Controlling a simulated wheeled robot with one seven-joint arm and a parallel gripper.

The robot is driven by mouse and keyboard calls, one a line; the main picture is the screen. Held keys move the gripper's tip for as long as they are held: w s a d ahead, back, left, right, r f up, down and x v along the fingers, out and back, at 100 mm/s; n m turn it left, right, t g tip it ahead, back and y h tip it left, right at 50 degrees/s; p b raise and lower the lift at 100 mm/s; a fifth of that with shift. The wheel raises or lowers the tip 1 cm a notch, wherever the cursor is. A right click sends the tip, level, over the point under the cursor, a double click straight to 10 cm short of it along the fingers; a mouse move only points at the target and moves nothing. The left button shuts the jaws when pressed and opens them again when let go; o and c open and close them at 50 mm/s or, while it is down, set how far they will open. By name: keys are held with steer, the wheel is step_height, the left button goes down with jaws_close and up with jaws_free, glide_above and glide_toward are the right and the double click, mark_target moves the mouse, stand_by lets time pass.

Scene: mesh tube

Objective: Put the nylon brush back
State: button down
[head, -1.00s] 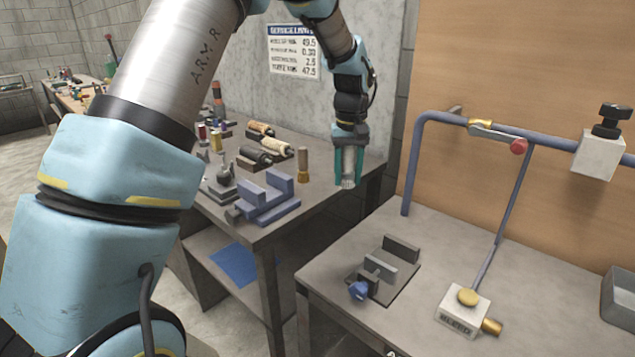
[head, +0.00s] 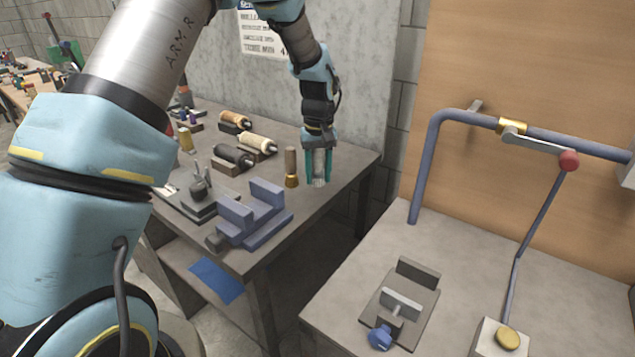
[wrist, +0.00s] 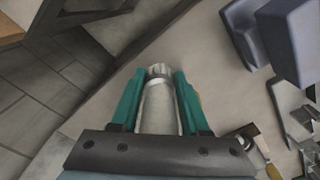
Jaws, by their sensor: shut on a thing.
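My gripper (head: 319,178) points down over the workbench, near its right end. Its teal fingers are shut on a pale grey brush (head: 319,166) with a light, whitish tip pointing down. The wrist view shows the held brush (wrist: 160,105) between the two fingers, its pale bristle end past the fingertips. A second brush (head: 291,167) with a brown handle and brass-coloured end stands upright on the bench just left of my gripper. I cannot tell whether the held brush's tip touches the bench.
The bench (head: 335,198) has bare room around my gripper. A gap separates it from the right table (head: 345,290), which carries a small fixture (head: 402,300) and pipe frame (head: 425,150).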

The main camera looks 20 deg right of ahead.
mark_target(318, 177)
steer(key=shift+f+p, duration=0.6)
steer(key=shift+f, duration=1.3)
steer(key=shift+f, duration=0.15)
steer(key=shift+c, duration=2)
jaws_free()
